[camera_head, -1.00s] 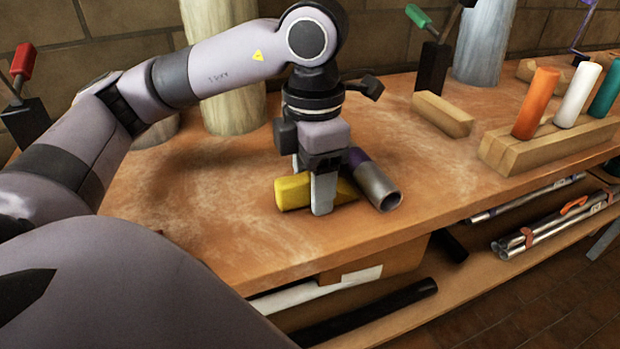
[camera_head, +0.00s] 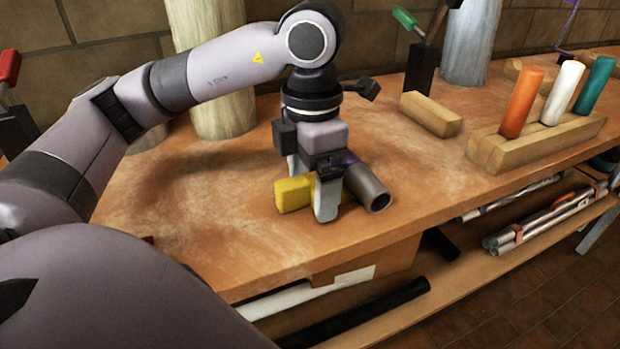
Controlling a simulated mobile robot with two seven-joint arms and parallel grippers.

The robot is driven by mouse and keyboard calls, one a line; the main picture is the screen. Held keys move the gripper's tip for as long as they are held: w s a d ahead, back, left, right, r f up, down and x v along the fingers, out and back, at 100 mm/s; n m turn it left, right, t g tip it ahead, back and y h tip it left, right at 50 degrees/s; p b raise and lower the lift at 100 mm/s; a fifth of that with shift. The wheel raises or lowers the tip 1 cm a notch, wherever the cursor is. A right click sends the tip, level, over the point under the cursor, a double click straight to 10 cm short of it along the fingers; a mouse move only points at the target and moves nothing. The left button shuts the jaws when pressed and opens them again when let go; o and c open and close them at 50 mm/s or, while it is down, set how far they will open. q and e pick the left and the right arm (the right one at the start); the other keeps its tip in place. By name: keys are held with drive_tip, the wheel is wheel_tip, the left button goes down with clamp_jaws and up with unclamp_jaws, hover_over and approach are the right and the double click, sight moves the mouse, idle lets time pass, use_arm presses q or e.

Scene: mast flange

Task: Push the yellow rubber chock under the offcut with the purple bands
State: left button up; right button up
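The yellow rubber chock (camera_head: 293,193) lies on the bench, its left end in plain view. My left gripper (camera_head: 327,200) points down over it, with one finger across its near side. The far finger is hidden, but the gripper looks closed on the chock. The offcut (camera_head: 371,189), a short grey tube, lies just right of the gripper with its open end toward me. Its far part and most of its purple marking are hidden behind the gripper. The chock's right end is close to the offcut; whether they touch is hidden. My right gripper is not in view.
A wooden block (camera_head: 431,114) and a wooden rack (camera_head: 535,140) with orange, white and teal cylinders stand to the right. Pale posts (camera_head: 212,75) and clamps with coloured handles stand behind. The bench's front edge (camera_head: 300,268) is close; a shelf with tubes is below.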

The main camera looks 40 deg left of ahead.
use_arm(q)
wheel_tip(320, 180, up, 7)
drive_tip(key=shift+r+p, duration=0.1)
drive_tip(key=shift+p, duration=1)
drive_tip(key=shift+s+d, duration=0.1)
